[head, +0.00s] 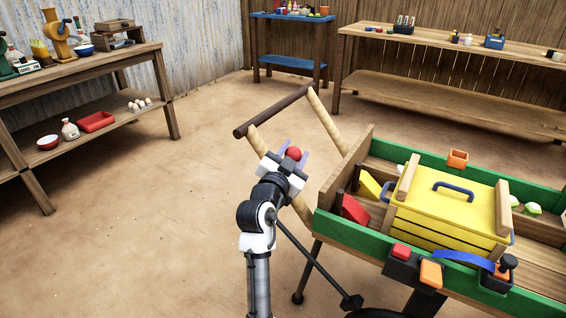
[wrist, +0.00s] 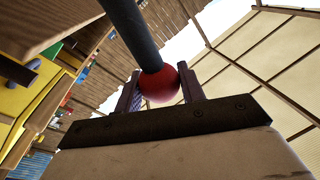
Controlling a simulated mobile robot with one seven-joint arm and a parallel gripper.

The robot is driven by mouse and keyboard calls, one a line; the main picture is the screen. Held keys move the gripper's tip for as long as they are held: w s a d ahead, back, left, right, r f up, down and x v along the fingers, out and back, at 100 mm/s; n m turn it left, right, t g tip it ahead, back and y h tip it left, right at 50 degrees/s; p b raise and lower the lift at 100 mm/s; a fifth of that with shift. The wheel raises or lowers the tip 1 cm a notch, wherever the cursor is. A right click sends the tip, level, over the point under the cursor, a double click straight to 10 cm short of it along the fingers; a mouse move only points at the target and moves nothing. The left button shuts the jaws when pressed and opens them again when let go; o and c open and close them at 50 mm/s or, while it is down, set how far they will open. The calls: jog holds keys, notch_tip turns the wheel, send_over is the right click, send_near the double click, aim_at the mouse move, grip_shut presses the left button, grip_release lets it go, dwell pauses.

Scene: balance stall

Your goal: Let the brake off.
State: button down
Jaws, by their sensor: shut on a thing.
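A brake lever with a red ball knob (head: 293,153) stands at the handle end of a green-sided wooden cart (head: 345,228). Its dark rod (head: 312,262) slopes down to the right, to a dark block (head: 351,302) low beside the cart. My gripper (head: 292,158) is shut on the red knob. In the wrist view the knob (wrist: 160,84) sits between the two fingers of my gripper (wrist: 158,92), with the dark rod (wrist: 132,32) running up from it. The lower part of the cart's wheel is out of view.
The cart carries a yellow box (head: 450,212) with blue handles and several small items. Its wooden push handle (head: 275,110) rises just beyond my gripper. A workbench (head: 110,65) stands at left, with more tables at the back. The dirt floor (head: 130,210) at left is clear.

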jog(key=shift+s+d+f+m+b, duration=0.4)
jog(key=shift+d+m+b, duration=0.2)
jog(key=shift+b, duration=0.2)
jog(key=c, duration=0.9)
grip_release()
jog(key=shift+s+d+r, duration=0.1)
